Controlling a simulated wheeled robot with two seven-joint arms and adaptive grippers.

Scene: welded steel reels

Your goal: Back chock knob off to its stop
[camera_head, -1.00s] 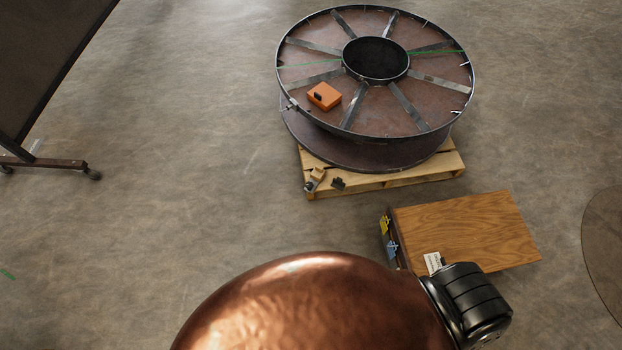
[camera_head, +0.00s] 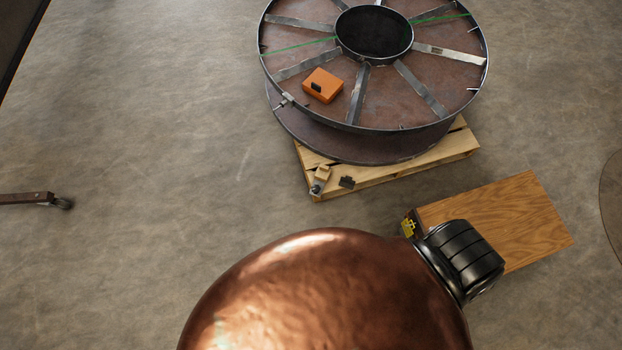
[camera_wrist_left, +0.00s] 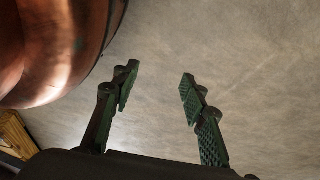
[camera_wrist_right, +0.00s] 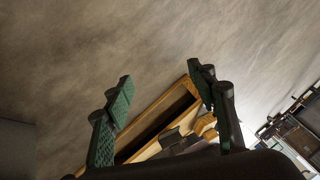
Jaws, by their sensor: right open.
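A small wooden chock (camera_head: 322,173) sits at the near left corner of the pallet (camera_head: 390,182), under the steel reel (camera_head: 300,122). A small grey rounded part, perhaps its knob (camera_head: 316,189), shows at its near end; how far it is backed off is too small to tell. My left gripper (camera_wrist_left: 155,82) is open and empty above bare floor in the left wrist view. My right gripper (camera_wrist_right: 163,78) is open, with a wooden frame and small blocks beyond its fingers; I cannot tell whether they touch. Neither gripper shows in the head view.
A wood-topped case (camera_head: 520,215) stands at the right, partly hidden. A wheeled stand's foot (camera_head: 30,198) is at the left. Floor between is clear.

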